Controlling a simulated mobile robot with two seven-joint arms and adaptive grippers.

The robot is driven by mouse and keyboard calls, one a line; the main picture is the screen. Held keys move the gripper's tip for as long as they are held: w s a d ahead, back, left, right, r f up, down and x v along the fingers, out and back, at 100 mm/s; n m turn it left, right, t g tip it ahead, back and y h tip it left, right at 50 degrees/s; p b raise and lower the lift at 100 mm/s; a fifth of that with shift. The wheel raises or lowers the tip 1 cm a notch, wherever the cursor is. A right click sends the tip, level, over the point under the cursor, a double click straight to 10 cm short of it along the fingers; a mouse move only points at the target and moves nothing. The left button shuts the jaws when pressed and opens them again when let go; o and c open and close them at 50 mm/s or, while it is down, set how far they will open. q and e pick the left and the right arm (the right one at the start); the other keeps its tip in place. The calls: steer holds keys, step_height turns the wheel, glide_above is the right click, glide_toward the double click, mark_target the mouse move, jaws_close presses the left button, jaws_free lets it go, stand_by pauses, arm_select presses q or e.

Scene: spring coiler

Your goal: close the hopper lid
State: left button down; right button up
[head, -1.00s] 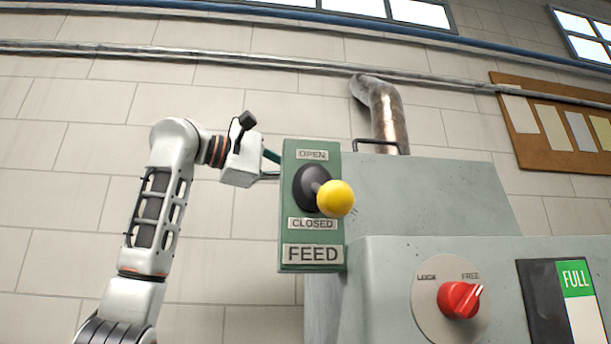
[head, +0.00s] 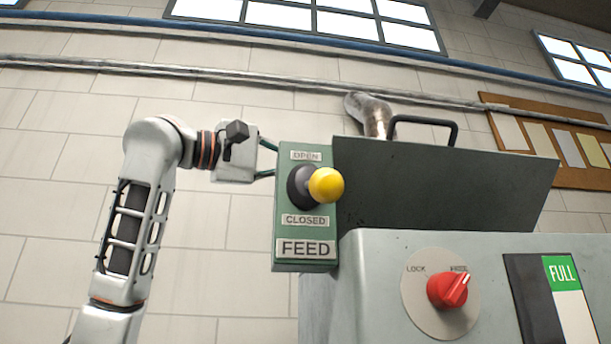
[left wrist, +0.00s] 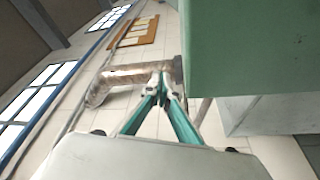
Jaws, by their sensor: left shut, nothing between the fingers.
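The hopper lid (head: 450,185) is a grey panel with a black bar handle (head: 425,122) on its upper edge. It stands raised above the grey machine body, tipped towards me, its near face in shadow. My left gripper shows its green fingers (head: 267,160) left of the green FEED panel (head: 305,262); the panel hides their tips in the head view. In the left wrist view the fingertips (left wrist: 163,78) meet, shut and empty. Whether they touch the lid cannot be told. My right gripper is in neither view.
The FEED panel carries a yellow-knobbed lever (head: 326,185). A red LOCK/FREE knob (head: 447,291) and a FULL gauge (head: 562,272) sit on the machine front. A metal pipe (head: 375,118) rises behind the lid.

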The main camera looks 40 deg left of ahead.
arm_select(q)
steer(key=shift+s+d+f+m, duration=0.4)
steer(key=shift+s+d+m, duration=0.3)
steer(key=shift+d+m, duration=0.1)
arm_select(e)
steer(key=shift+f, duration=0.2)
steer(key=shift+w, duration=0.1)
